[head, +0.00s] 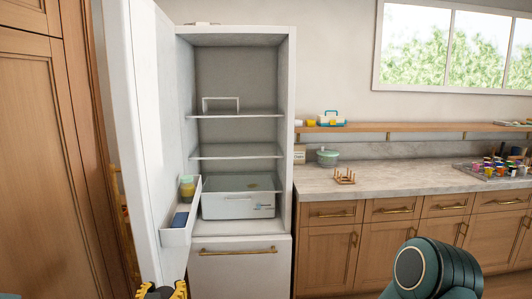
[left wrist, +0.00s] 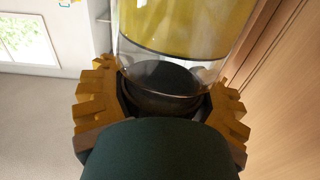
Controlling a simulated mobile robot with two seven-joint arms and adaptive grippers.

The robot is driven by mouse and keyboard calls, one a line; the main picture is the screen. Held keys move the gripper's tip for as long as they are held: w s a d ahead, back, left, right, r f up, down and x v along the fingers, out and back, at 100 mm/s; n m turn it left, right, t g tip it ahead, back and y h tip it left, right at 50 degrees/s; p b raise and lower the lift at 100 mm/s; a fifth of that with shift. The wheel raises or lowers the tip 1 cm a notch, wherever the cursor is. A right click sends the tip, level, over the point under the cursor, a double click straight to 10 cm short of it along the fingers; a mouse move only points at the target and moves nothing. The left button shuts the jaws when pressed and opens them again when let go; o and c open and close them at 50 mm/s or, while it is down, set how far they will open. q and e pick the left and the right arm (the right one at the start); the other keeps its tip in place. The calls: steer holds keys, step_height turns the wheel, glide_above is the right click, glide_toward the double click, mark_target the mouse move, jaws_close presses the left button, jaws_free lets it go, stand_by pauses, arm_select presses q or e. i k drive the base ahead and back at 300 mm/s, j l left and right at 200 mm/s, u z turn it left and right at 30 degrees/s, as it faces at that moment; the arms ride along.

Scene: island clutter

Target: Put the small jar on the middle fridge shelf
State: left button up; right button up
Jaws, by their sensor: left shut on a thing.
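The fridge (head: 293,130) stands open, its white door (head: 140,130) swung to the left. Its middle shelf (head: 235,157) is bare; the upper shelf holds a small white rack (head: 221,99). My left gripper (head: 163,292) shows only in part at the bottom edge of the head view, in front of the fridge and below shelf height. In the left wrist view, its yellow fingers (left wrist: 165,105) are shut on a clear jar (left wrist: 180,30) with yellow contents. My right gripper is out of view.
A clear drawer (head: 238,206) sits low in the fridge. On the right, the counter (head: 400,179) carries a wooden peg rack (head: 344,177), a lidded bowl (head: 327,157) and a tray of colourful items.

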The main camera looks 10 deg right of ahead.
mark_target(242, 151)
steer(key=i+l+z, duration=0.15)
steer(key=i+z, duration=0.3)
steer(key=i, duration=1.85)
steer(key=z, duration=0.05)
